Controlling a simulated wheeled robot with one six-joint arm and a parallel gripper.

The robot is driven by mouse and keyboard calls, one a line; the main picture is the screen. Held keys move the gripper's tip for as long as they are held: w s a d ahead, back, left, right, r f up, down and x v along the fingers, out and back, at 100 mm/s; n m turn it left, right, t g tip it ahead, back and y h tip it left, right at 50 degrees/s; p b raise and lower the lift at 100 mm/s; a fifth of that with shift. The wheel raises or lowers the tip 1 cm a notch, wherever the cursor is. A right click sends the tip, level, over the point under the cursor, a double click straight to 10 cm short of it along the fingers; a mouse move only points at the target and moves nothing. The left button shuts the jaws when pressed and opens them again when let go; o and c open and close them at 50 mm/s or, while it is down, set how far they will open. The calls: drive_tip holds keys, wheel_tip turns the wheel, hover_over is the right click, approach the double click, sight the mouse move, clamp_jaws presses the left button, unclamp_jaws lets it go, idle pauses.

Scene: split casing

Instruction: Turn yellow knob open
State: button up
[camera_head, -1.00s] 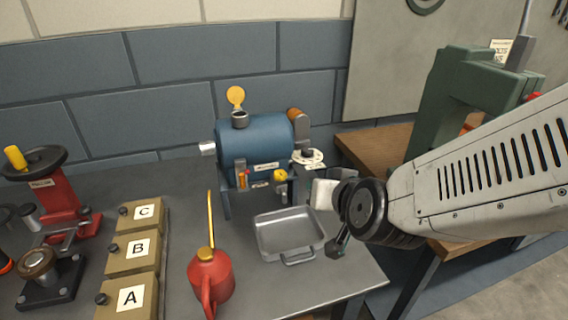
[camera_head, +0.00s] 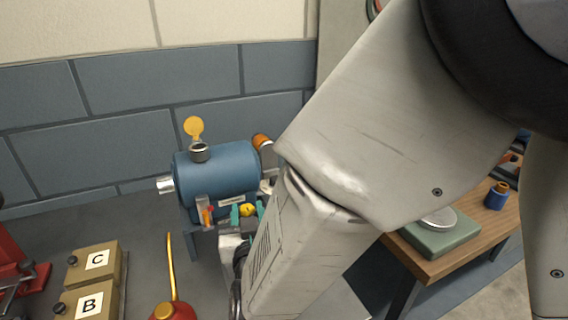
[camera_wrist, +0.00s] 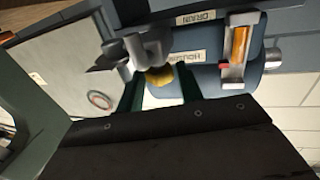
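The yellow knob (camera_head: 247,210) is on the front of the blue tank (camera_head: 222,165), below its label plate. My gripper (camera_head: 248,212) is at the tank's front, with one teal finger on each side of the knob. In the wrist view, which is upside down, the yellow knob (camera_wrist: 160,77) shows between the two dark green fingers of my gripper (camera_wrist: 162,84). The fingers are apart, with a small gap beside the knob; firm contact does not show. My arm covers the tank's lower right.
An orange sight gauge (camera_head: 205,212) is just left of the knob; it also shows in the wrist view (camera_wrist: 238,45). Boxes C (camera_head: 97,260) and B (camera_head: 90,304) and a red oil can (camera_head: 172,311) stand left. A wooden bench (camera_head: 470,245) is right.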

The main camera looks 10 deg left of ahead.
drive_tip(key=shift+x, duration=0.8)
drive_tip(key=c, duration=0.7)
drive_tip(key=shift+o, duration=0.2)
drive_tip(key=shift+y, duration=0.3)
drive_tip(key=n+g+y, duration=0.2)
drive_tip(key=y, duration=0.1)
drive_tip(key=shift+n, duration=0.4)
drive_tip(key=shift+n+g+y, duration=1.5)
drive_tip(key=shift+y, duration=0.5)
